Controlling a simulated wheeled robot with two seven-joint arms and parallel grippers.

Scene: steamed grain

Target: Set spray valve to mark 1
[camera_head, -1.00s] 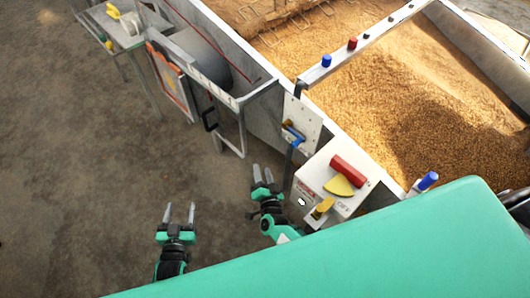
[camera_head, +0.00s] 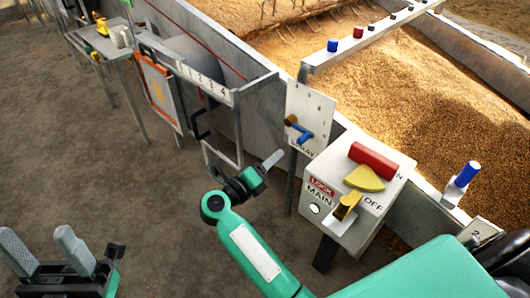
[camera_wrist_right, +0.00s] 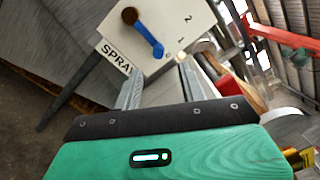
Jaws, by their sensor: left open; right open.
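The spray valve is a blue lever (camera_head: 301,131) on a brown pivot, mounted on a white plate (camera_head: 318,103) marked SPRAY. In the right wrist view the blue lever (camera_wrist_right: 150,38) points toward the 0, with the 1 and 2 further along the plate (camera_wrist_right: 182,42). My right gripper (camera_head: 271,160) is open, just left of and below the plate; its fingers (camera_wrist_right: 160,72) point at the plate's lower edge, below the lever tip. They look apart from the lever. My left gripper (camera_head: 42,248) is open and empty at the lower left, far from the valve.
A white MAIN box (camera_head: 340,232) with red handle (camera_head: 373,160), yellow pointer (camera_head: 364,179) and lock stands right of the valve. A grain-filled trough (camera_head: 420,110) lies behind. A black handle (camera_head: 200,124) and metal frame stand left.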

